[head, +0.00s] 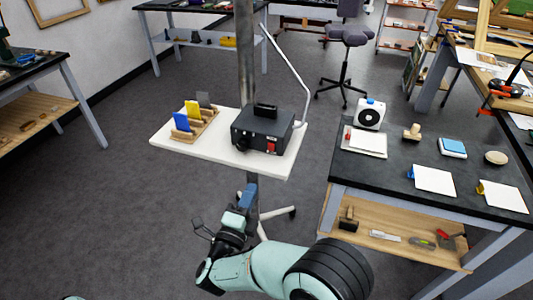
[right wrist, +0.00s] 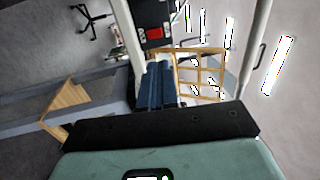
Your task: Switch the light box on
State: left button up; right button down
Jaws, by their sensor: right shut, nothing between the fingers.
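A black box (head: 262,130), which looks like the light box, stands on a white shelf (head: 173,147) fixed to a post. A red switch (head: 271,146) is on its front, at the lower right. The right wrist view shows the box's front edge-on to the top, with the red switch (right wrist: 155,33). Whether the switch is on cannot be made out. My right gripper (head: 246,194), with blue fingers, is shut and empty, below and in front of the shelf, apart from the box. Its fingers (right wrist: 160,86) also show in the right wrist view. My left gripper is out of view.
A wooden rack (head: 199,128) with blue, yellow and grey cards stands left of the box on the shelf. A dark-topped workbench (head: 395,165) with several items is at the right. A metal post (head: 245,60) rises behind the shelf. Open floor lies to the left.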

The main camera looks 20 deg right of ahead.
aim_at(271, 145)
pick_arm(q)
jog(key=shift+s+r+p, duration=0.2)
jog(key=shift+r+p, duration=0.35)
jog(key=shift+p, duration=0.15)
pick_arm(e)
jog(key=x, duration=1.3)
jog(key=shift+w+d, duration=0.2)
jog(key=shift+w, duration=0.1)
jog(key=shift+r, duration=0.1)
